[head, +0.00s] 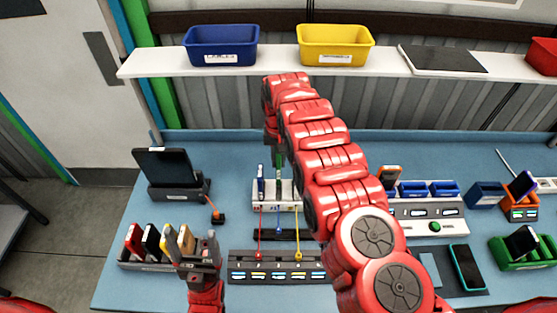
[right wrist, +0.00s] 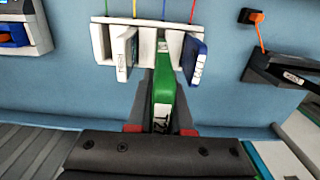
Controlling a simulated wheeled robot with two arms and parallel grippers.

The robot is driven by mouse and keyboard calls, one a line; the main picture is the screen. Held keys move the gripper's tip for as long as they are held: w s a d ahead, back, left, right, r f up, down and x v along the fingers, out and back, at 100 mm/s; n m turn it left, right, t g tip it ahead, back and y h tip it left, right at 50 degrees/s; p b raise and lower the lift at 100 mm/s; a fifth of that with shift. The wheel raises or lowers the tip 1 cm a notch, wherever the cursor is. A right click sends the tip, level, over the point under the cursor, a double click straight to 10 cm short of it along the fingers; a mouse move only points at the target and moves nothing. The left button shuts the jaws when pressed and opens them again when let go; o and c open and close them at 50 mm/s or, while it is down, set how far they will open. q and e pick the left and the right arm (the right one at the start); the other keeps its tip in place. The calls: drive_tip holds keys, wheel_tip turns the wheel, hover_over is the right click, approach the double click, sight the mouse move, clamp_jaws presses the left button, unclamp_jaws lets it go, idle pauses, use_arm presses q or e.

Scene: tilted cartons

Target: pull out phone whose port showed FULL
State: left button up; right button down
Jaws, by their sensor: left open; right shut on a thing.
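A white charging rack (head: 289,190) stands near the middle of the blue table, with red, blue and yellow cables running toward the front. My right gripper (right wrist: 162,115) is shut on a green phone (right wrist: 163,95) at the rack; the phone also shows in the head view (head: 279,158). I cannot tell whether its lower end is still in the slot. A white phone (right wrist: 122,55) and a blue phone (right wrist: 194,60) stand in slots on either side of it. My left gripper (head: 198,245) is open at the front left. No FULL reading is legible.
A rack of several upright phones (head: 150,245) is beside my left gripper. A numbered panel (head: 280,267) lies in front of the charging rack. A dark tablet stand (head: 170,170) is at left. Blue (head: 221,45) and yellow (head: 336,45) bins stand on the shelf.

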drive_tip(key=shift+r+b, duration=0.55)
drive_tip(key=shift+r, duration=3.25)
drive_tip(key=shift+f, duration=0.1)
